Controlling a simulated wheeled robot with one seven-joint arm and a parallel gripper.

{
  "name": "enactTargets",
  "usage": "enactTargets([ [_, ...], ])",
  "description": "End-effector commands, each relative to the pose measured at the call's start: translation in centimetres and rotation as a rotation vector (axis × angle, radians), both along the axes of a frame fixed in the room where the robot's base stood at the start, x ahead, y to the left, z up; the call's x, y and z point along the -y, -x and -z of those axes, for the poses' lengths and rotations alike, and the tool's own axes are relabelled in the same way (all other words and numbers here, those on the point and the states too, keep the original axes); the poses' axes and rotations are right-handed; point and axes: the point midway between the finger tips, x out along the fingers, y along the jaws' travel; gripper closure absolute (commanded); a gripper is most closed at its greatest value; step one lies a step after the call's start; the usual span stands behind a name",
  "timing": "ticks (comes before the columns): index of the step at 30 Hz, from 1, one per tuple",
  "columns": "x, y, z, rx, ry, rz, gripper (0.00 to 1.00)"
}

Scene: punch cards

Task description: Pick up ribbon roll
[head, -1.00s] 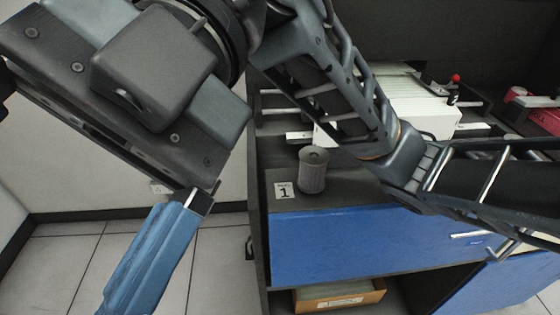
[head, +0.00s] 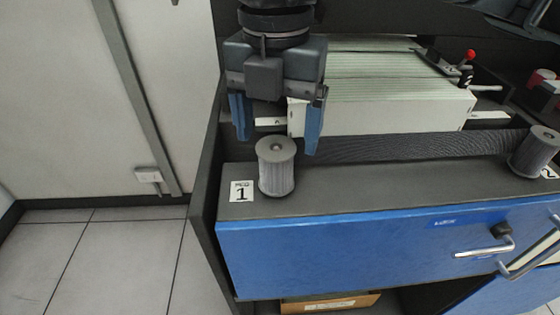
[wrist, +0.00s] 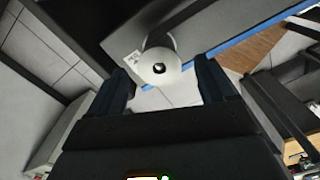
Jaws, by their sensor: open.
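A ribbon roll (head: 277,167), a grey ribbed cylinder with a pale top and a dark centre hole, stands upright on the dark ledge beside a label marked 1. A second roll (head: 534,152) stands at the far right of the ledge, and dark ribbon runs between the two. My gripper (head: 275,143) has two blue fingers pointing down. It is open and empty, above and behind the near roll. In the wrist view the roll's round top (wrist: 157,68) lies just beyond and between the fingertips (wrist: 160,82). I cannot tell whether the fingers touch it.
A block of stacked cards (head: 385,110) stands close behind the ledge. A lever with a red knob (head: 470,56) is at its right. A blue drawer front (head: 350,250) with a metal handle (head: 485,245) is below the ledge. Open floor lies to the left.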

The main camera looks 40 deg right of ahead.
Motion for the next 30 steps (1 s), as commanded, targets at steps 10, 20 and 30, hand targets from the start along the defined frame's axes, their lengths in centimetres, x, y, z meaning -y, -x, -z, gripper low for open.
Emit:
enactTargets([
  [10,-0.2,0.0,4.3,-0.004,-0.005,-0.001,0.17],
  [20,-0.2,0.0,5.6,0.0,-0.004,-0.003,0.17],
  [30,-0.2,0.0,5.5,-0.001,-0.003,-0.003,0.45],
])
